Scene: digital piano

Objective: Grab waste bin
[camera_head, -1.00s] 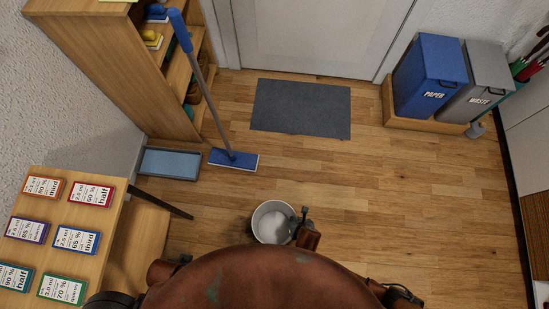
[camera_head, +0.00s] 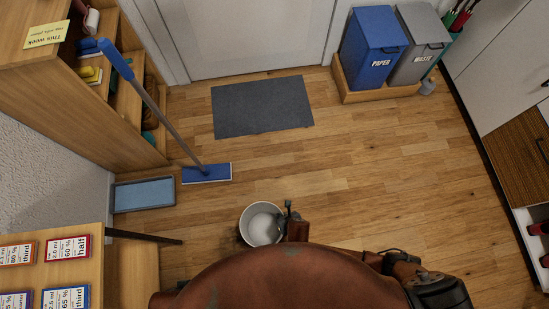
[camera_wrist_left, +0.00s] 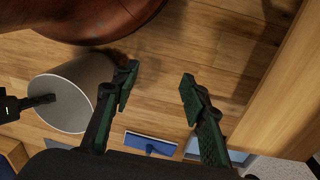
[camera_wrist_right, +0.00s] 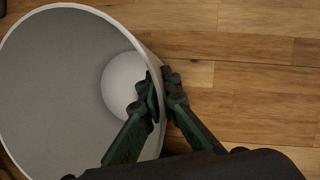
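A round, open, off-white bin (camera_head: 262,226) hangs near my body at the bottom centre of the head view. My right gripper (camera_head: 290,212) is at its right rim. In the right wrist view the bin (camera_wrist_right: 50,90) opens toward the camera, with one finger inside and one outside its wall; the gripper (camera_wrist_right: 163,92) is shut on it. The bin (camera_wrist_left: 72,95) also shows in the left wrist view. My left gripper (camera_wrist_left: 158,82) is open and empty, apart from the bin. A grey bin labelled WASTE (camera_head: 418,52) stands at the back right.
A blue PAPER bin (camera_head: 372,48) shares a wooden tray (camera_head: 380,94) with the grey one. A mop (camera_head: 170,125) and blue tray (camera_head: 144,195) stand by the shelf at left. A table with cards (camera_head: 30,270) is at lower left. Floor at centre right is clear.

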